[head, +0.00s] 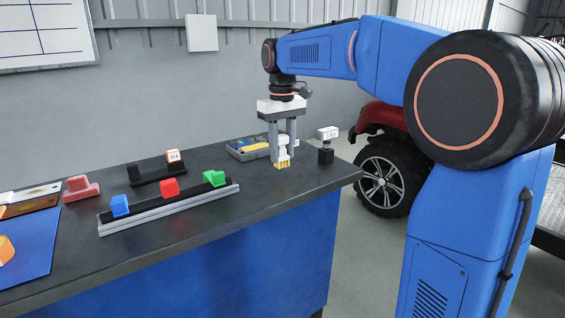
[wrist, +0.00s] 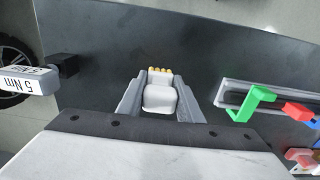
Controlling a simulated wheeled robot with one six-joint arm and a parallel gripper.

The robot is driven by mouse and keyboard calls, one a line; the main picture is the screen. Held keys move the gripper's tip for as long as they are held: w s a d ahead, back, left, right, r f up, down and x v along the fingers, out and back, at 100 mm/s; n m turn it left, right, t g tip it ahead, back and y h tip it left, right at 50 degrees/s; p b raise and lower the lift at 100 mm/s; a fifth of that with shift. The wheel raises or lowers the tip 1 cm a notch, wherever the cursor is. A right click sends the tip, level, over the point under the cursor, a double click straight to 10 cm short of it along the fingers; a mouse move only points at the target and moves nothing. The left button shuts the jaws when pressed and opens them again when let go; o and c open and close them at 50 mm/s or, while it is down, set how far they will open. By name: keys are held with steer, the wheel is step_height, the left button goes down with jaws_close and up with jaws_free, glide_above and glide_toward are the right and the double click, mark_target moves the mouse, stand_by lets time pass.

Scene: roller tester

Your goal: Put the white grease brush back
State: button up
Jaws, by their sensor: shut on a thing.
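The white grease brush (head: 283,153) has a white body and short yellow bristles pointing down. My gripper (head: 282,147) is shut on it, with one grey finger on each side, above the right end of the dark bench top. In the wrist view the brush (wrist: 160,98) sits between the fingers (wrist: 160,88), bristles at the far end. I cannot tell whether the bristles touch the bench. A shallow grey tray (head: 232,152) with a yellow item in it lies just behind and left of the gripper, partly hidden by it.
A white block marked 5 Nm (wrist: 28,82) on a black post (head: 326,156) stands close on the right. A rail (head: 170,209) with blue, red and green pieces lies to the left. The bench's right edge is near. Bare bench top lies in front of the brush.

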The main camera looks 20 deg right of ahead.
mark_target(282, 156)
steer(key=shift+f, duration=1.8)
steer(key=shift+f, duration=0.15)
steer(key=o, duration=1)
steer(key=shift+o, duration=0.2)
